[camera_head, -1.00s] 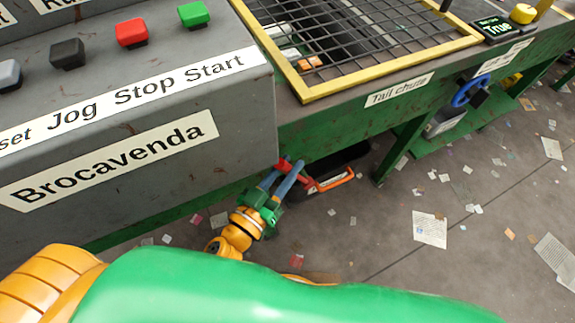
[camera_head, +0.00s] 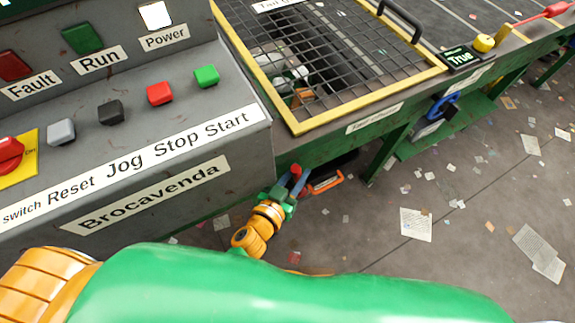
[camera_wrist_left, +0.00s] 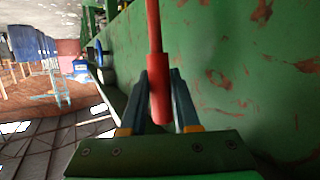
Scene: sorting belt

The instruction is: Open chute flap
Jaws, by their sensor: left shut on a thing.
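A red rod-like handle (camera_wrist_left: 155,40) stands against the green side of the machine in the left wrist view. My left gripper (camera_wrist_left: 159,78) has its two blue fingers on either side of the rod's thick lower end and is shut on it. In the head view my left gripper (camera_head: 293,182) is under the machine's edge, below the chute, with a bit of the red handle (camera_head: 296,169) showing at the fingertips. The "Tail chute" label (camera_head: 375,118) is on the green frame above. The flap itself cannot be made out. My right gripper is not in view.
The grey control panel (camera_head: 130,150) with coloured buttons overhangs at the left, close to my left gripper. A yellow-edged mesh guard (camera_head: 350,75) lies above. The paper-strewn floor (camera_head: 380,240) is open at right.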

